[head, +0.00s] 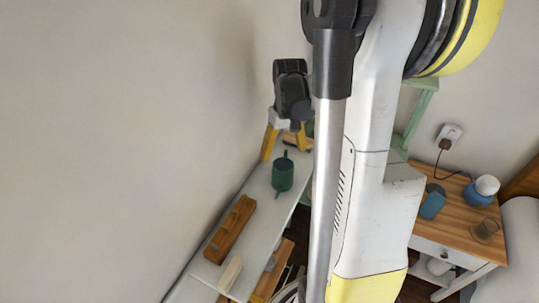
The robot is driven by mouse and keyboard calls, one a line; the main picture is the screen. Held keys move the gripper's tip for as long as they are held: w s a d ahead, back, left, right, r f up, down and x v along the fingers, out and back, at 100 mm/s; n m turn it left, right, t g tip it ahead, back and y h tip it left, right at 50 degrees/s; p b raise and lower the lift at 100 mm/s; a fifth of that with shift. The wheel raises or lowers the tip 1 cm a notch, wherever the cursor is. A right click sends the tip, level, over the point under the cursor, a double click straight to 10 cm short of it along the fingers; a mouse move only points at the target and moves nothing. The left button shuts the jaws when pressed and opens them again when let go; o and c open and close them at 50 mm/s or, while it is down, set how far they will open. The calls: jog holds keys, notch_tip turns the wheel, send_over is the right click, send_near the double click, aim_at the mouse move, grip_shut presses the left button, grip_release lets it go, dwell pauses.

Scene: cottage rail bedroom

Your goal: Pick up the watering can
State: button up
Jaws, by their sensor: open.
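A small dark green watering can (283,176) stands on a narrow white shelf top (256,212). A thin part sticks up from it towards my gripper and another points down towards the near side. My gripper (285,151) is at the far end of the shelf, with its yellow fingers spread and pointing down. It is open and appears empty. In the picture the can is just below the fingertips. The exact gap in depth cannot be told.
A wooden rack (230,228) and a pale upright piece (230,273) are on the shelf nearer me. A wall runs along the left. At right, a wooden-topped nightstand (456,216) holds a blue item (433,204), a white-topped blue jar (481,190) and a glass (485,230).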

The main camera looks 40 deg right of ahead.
aim_at(283, 165)
jog(key=f, duration=0.1)
jog(key=f+b, duration=0.1)
jog(key=f, duration=0.2)
jog(key=shift+s+a+f, duration=0.2)
jog(key=shift+a, duration=0.05)
notch_tip(283, 165, down, 6)
jog(key=b, duration=0.3)
jog(key=shift+d, duration=0.1)
jog(key=c, duration=1.5)
